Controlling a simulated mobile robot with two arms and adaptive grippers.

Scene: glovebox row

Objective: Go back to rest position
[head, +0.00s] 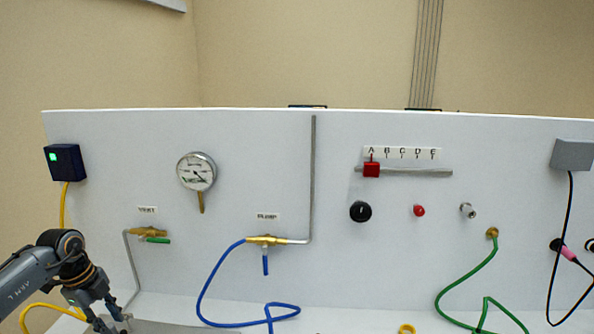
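My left gripper (112,321) is at the lower left of the head view, in front of the white panel (350,265) and below the VENT valve. Its fingertips are low and partly cut off by the bottom edge, so I cannot tell whether it is open or shut. No object shows clearly between its fingers. My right arm and gripper are not in view.
The panel carries a brass VENT valve with green handle (155,239), PUMP valve with blue handle (265,263), gauge (197,171), red slider at A (371,170) and black knob (360,211). Blue hose (205,290) and green hose (462,276) hang down. A yellow ring (407,329) lies below.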

